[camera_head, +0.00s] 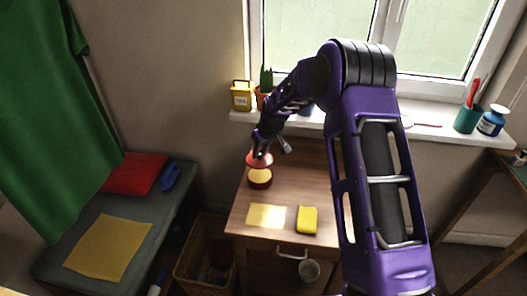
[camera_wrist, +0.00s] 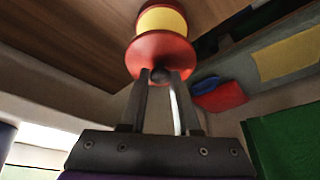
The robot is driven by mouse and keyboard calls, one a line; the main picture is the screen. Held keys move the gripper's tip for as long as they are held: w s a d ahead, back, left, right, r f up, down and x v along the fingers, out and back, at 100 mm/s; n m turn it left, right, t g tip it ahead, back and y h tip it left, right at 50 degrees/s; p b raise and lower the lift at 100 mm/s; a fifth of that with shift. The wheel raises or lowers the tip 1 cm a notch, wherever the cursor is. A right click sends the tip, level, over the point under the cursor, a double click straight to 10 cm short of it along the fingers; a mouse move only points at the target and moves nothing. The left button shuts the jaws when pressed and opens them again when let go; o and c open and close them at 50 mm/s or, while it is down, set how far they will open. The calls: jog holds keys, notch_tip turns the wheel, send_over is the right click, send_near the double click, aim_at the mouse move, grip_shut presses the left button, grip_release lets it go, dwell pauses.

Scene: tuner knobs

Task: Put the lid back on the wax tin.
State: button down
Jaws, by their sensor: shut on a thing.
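The wax tin (camera_head: 260,183) is a round dark red tin with yellow wax showing at its top, upright near the back left of the wooden table. In the wrist view the tin (camera_wrist: 163,19) shows beyond the lid, with its yellow top partly hidden. The lid (camera_head: 259,161) is a red disc with a small dark knob. My gripper (camera_head: 261,152) is shut on the lid's knob and holds the lid above the tin, with yellow still visible between them. The wrist view shows both fingers of my gripper (camera_wrist: 160,76) at the knob of the lid (camera_wrist: 160,50).
A pale yellow cloth (camera_head: 265,216) and a yellow sponge (camera_head: 307,219) lie on the table (camera_head: 245,240) towards its front. A yellow tin (camera_head: 242,96) and a potted cactus (camera_head: 266,80) stand on the windowsill behind. A bench (camera_head: 60,245) is at the left.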

aim_at(262, 162)
jog(key=shift+f+b, duration=1.75)
jog(key=shift+f, duration=1.45)
jog(key=shift+f+b, duration=0.15)
jog(key=shift+b, duration=0.15)
jog(key=shift+c, duration=0.4)
grip_release()
dwell(0.4)
jog(key=shift+r+p, duration=1.75)
jog(key=shift+r, duration=1.8)
jog(key=shift+c, duration=0.2)
grip_shut()
